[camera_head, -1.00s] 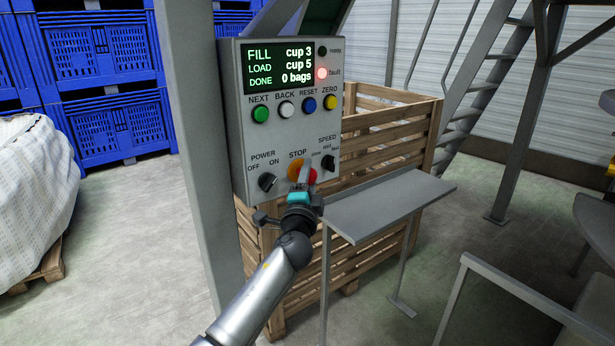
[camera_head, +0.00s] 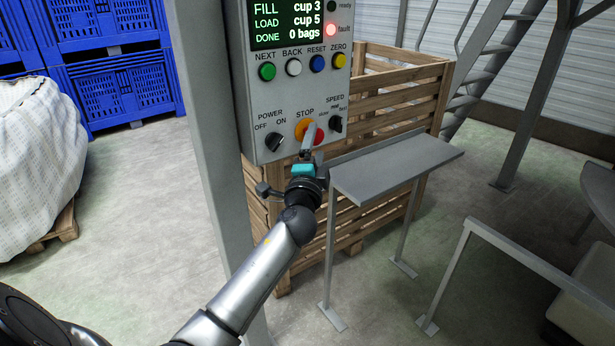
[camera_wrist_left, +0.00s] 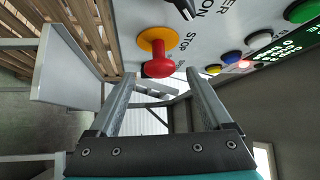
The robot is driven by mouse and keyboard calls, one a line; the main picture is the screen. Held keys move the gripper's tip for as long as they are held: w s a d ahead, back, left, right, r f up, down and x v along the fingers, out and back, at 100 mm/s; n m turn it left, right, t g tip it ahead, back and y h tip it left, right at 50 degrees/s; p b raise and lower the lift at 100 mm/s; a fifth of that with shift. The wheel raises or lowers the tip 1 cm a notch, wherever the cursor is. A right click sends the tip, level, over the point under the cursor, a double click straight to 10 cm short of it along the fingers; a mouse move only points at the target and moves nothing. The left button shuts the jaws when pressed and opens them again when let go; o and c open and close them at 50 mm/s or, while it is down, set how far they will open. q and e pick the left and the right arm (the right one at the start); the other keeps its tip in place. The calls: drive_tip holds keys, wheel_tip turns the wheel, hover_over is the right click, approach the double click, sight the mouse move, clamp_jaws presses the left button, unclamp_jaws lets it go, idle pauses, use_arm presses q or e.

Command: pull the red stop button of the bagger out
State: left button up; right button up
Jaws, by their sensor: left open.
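The red stop button (camera_head: 317,134) sits on its orange base (camera_head: 304,128) at the bottom of the bagger's control panel (camera_head: 296,98). My left gripper (camera_head: 308,140) is in front of it and hides part of it in the head view. In the left wrist view the red button (camera_wrist_left: 159,62) stands out from the panel on a stem, above the gap between the two open fingers of the left gripper (camera_wrist_left: 151,85). The fingers appear apart from the button, with nothing between them. My right gripper is not in view.
The power knob (camera_head: 274,141) and speed knob (camera_head: 335,123) flank the button. A grey shelf (camera_head: 395,168) stands to the right below the panel, with a wooden crate (camera_head: 402,75) behind it. A grey post (camera_head: 207,120) rises to the left. The red fault lamp (camera_head: 331,30) is lit.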

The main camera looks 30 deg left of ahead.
use_arm(q)
drive_tip(key=v, duration=1.2)
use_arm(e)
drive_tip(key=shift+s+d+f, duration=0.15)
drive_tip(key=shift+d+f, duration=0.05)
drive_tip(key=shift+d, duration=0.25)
use_arm(q)
drive_tip(key=shift+w, duration=0.1)
